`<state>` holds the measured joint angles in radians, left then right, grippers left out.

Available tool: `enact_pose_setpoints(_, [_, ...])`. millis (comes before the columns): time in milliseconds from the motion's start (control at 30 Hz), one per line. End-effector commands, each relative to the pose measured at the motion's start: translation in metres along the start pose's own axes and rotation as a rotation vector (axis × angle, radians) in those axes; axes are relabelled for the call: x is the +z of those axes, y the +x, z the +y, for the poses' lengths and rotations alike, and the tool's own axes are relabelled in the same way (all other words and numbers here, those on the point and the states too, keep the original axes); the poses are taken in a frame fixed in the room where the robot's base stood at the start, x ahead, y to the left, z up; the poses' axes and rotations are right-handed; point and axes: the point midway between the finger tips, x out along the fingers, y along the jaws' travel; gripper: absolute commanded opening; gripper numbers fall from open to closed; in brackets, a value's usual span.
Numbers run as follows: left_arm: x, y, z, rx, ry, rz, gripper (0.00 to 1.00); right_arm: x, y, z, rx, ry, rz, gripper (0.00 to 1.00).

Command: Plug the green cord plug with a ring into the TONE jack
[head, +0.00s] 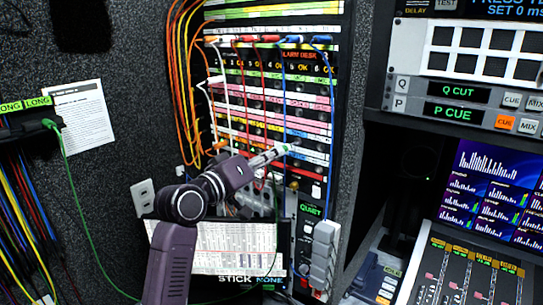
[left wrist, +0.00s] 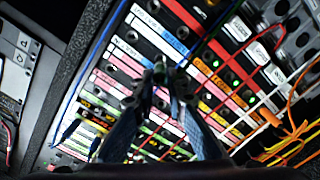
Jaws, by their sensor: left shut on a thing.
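My left gripper (head: 279,151) is at the patch panel's face, right of its middle. In the left wrist view the fingers (left wrist: 160,88) come together on a small dark plug with a green band (left wrist: 159,68), its tip toward the panel. I cannot tell whether the tip is in a jack or just in front. The patch panel (head: 268,128) has rows of jacks under pink, white, blue and green label strips. The TONE label is too small to read. My right gripper is not in view.
Orange cords (head: 178,80) hang along the panel's left side. Red, white and blue cords (head: 284,90) cross its face near my gripper. A grey handset (head: 322,255) is mounted below at the right. A mixing console (head: 465,275) stands at the lower right.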

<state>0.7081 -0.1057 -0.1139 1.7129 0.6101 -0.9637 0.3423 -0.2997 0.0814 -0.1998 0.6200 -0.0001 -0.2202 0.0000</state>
Motion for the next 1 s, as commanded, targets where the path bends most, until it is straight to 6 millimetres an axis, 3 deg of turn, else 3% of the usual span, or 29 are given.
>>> enact_pose_setpoints(1000, [-0.0007, -0.0001, 0.0001, -0.001, 0.0, 0.0, 0.0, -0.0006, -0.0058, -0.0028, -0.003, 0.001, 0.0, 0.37])
